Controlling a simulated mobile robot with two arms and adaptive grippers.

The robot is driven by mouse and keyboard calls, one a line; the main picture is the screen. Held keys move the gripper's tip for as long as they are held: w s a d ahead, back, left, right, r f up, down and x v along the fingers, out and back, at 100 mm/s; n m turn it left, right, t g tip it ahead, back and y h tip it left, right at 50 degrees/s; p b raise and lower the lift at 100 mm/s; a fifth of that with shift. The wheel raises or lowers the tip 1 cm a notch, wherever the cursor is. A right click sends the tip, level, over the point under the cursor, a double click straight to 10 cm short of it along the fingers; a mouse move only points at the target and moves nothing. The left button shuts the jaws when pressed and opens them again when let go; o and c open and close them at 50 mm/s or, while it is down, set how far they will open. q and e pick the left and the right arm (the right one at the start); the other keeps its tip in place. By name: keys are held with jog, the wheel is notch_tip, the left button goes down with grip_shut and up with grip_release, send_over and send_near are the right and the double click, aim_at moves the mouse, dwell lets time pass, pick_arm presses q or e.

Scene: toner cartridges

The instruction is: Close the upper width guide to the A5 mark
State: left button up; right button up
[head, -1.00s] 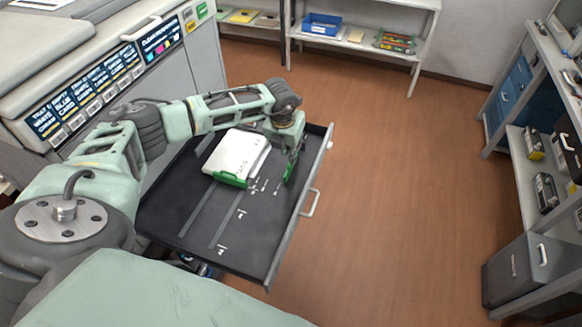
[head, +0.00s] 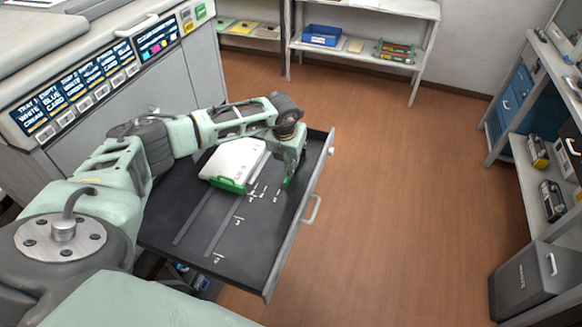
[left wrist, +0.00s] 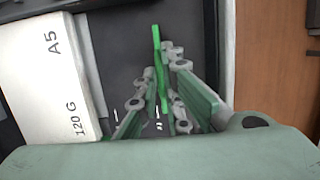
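The pulled-out drawer (head: 190,258) holds a white paper stack (head: 237,163), marked A5 and 120 G in the left wrist view (left wrist: 45,85). One green guide (head: 228,186) stands against the stack's near edge. Another upright green guide (left wrist: 157,45) stands right of the stack, with a gap of dark drawer floor between. My left gripper (left wrist: 158,72) is over this second guide, one finger on each side, and seems closed on it. The arm partly hides the guide in the head view. White marks (head: 263,191) lie on the drawer floor nearby. My right gripper is not in view.
The printer (head: 95,80) with its labelled panel stands behind the drawer at left. Shelves with a blue bin (head: 321,35) are at the back. A rack (head: 510,130) with cartridges and a dark grey cabinet (head: 535,285) are at right. The brown floor (head: 400,200) between is clear.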

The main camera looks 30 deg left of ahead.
pick_arm(q)
jog(key=shift+a, duration=0.15)
grip_shut()
jog(key=shift+s+a+b, duration=0.25)
jog(key=shift+s+a, duration=0.1)
jog(key=shift+a, duration=0.95)
jog(key=shift+s+a+b, duration=0.25)
jog(key=shift+s+a, duration=0.05)
jog(key=shift+a, duration=1.05)
jog(key=shift+s+a+b, duration=0.25)
jog(key=shift+s+a, duration=0.1)
jog(key=shift+a, duration=0.95)
jog(key=shift+o, duration=2.3)
grip_release()
notch_tip(320, 180, up, 7)
jog(key=p, duration=0.4)
jog(key=shift+p, duration=0.4)
